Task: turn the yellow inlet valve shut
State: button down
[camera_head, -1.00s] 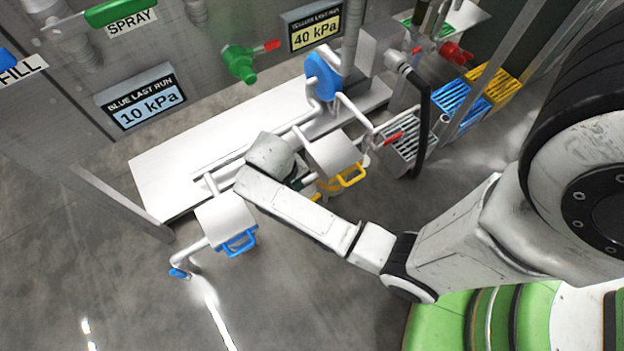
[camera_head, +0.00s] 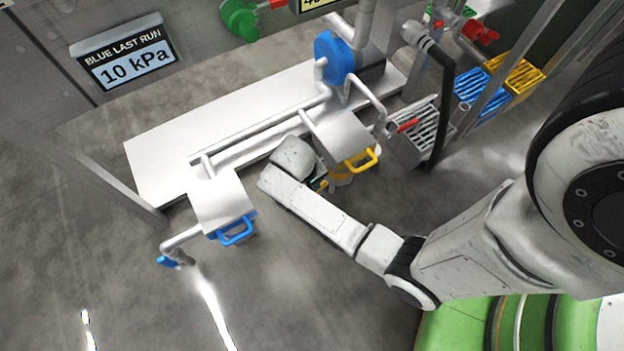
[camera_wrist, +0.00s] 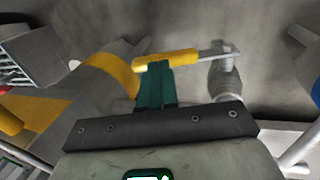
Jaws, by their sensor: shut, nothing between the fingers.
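The yellow inlet valve's lever (camera_wrist: 180,60) lies crosswise in the wrist view, with its metal end at a grey fitting (camera_wrist: 225,80) on the right. My gripper (camera_wrist: 155,66) has its green fingers shut and empty. Their tips overlap the lever's left part in the picture; I cannot tell whether they touch. The filter housing with a yellow band (camera_wrist: 118,72) is just left of the fingers. In the head view, my gripper (camera_head: 319,184) is beside the yellow-handled housing (camera_head: 340,134), and my wrist hides much of the valve.
The blue-handled housing (camera_head: 220,203) and a blue lever (camera_head: 168,262) stand to the left. A blue pump (camera_head: 334,58), white pipes and a grey rack (camera_head: 420,135) with a red lever (camera_head: 404,126) are behind and right. The floor at the front left is clear.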

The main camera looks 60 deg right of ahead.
jog(key=shift+d+p, duration=0.1)
jog(key=shift+p, duration=0.25)
jog(key=shift+s+p, duration=0.15)
jog(key=shift+p, duration=0.4)
jog(key=shift+d+y+p, duration=0.2)
jog(key=shift+y+p, duration=0.2)
jog(key=shift+p, duration=0.15)
jog(key=shift+s+d+f+t+p, duration=0.15)
jog(key=shift+f+p, duration=0.25)
jog(key=shift+f, duration=0.2)
jog(key=shift+s+d+f+t+p, duration=0.15)
jog(key=shift+f+p, duration=0.25)
jog(key=shift+f, duration=0.2)
jog(key=shift+r, duration=0.1)
notch_tip(320, 180, up, 14)
jog(key=p, duration=1)
